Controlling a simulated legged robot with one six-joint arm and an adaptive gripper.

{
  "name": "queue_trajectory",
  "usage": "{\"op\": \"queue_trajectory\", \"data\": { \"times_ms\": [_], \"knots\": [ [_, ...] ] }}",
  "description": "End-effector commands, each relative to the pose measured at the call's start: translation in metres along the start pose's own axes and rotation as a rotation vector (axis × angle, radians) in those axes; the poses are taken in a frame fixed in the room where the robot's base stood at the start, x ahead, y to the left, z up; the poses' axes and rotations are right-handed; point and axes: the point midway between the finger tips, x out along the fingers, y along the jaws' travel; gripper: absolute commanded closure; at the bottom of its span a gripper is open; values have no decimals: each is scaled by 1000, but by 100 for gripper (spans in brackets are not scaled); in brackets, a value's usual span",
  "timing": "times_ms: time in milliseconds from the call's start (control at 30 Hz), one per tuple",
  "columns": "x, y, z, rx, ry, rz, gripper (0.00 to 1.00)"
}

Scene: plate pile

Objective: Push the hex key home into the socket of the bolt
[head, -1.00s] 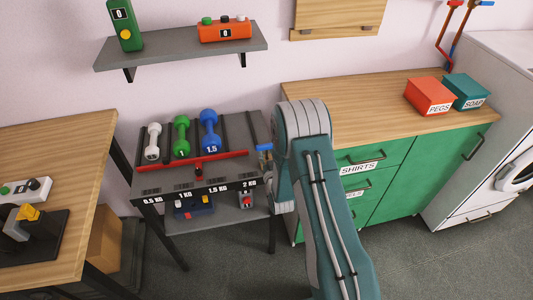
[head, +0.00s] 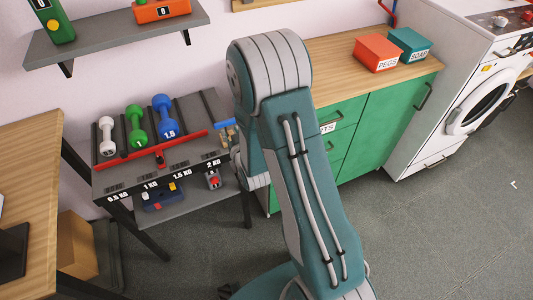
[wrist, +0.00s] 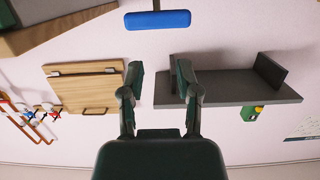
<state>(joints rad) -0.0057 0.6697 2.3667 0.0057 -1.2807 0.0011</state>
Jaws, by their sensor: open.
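I cannot make out a hex key or a bolt with a socket in either view. A tiny pale L-shaped mark (head: 514,184) lies on the floor at the far right, too small to identify. My gripper (wrist: 159,82) is open and empty in the wrist view, its two fingers apart against the wall. In the head view my own arm hides the gripper.
A rack (head: 105,178) with dumbbells stands left of my arm. A green cabinet (head: 376,124), red and teal boxes and a washing machine (head: 440,125) are right. The wrist view shows a wall shelf (wrist: 225,88), wooden board (wrist: 85,88) and blue bar (wrist: 157,19). Right floor is largely clear.

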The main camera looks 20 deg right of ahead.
Motion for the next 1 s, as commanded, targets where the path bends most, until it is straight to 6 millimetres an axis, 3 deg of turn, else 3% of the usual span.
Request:
{"op": "queue_trajectory", "data": {
  "times_ms": [33,267,467,767,1000],
  "knots": [
    [-1,0,-18,0,-24,0,57],
    [-22,0,-71,1,-192,0,57],
    [-61,0,-110,0,-340,-1,57],
    [-150,1,-153,0,-560,-1,57],
    [-242,1,-168,-1,-737,0,57]
  ]
}}
